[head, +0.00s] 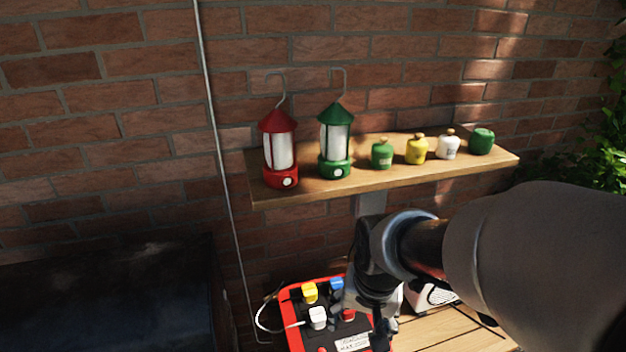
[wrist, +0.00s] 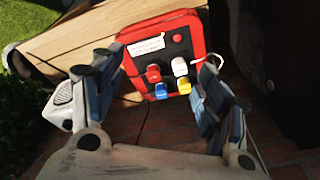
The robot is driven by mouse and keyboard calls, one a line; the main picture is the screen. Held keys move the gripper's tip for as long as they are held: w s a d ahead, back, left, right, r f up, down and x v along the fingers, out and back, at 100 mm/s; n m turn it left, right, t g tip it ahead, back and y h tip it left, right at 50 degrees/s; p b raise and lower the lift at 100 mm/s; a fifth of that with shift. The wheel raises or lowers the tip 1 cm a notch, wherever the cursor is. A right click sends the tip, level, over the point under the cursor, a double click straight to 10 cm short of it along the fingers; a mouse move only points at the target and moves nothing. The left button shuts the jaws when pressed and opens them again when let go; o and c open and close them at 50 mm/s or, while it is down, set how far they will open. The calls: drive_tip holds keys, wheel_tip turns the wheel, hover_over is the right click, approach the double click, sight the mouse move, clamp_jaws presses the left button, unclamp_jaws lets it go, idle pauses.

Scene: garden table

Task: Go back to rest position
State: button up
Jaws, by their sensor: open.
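My gripper (wrist: 158,95) is open and empty in the wrist view, its two fingers spread wide with the red box between and beyond them. In the head view my arm comes in from the right and reaches down over the table, and my gripper is mostly hidden behind it. The red box (wrist: 133,36) has a black face with red, white, yellow and blue plugs or knobs. It also shows in the head view (head: 290,318), partly covered by my arm.
A wooden shelf (head: 330,188) on the brick wall holds a red lantern (head: 279,150), a green lantern (head: 335,140) and several small bottles. A white device (wrist: 62,103) stands on the wooden table (wrist: 80,48). A dark box (head: 110,295) is at lower left.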

drive_tip(key=s+d+r+n+t, duration=0.1)
drive_tip(key=s+d+r, duration=0.1)
drive_tip(key=s, duration=0.5)
drive_tip(key=s+d+r+n+t+b, duration=0.1)
drive_tip(key=s+d+r+n, duration=0.1)
drive_tip(key=s+r, duration=0.3)
drive_tip(key=shift+s+d+r+b, duration=0.3)
drive_tip(key=shift+s+d, duration=0.4)
drive_tip(key=shift+s, duration=0.75)
drive_tip(key=shift+c, duration=0.4)
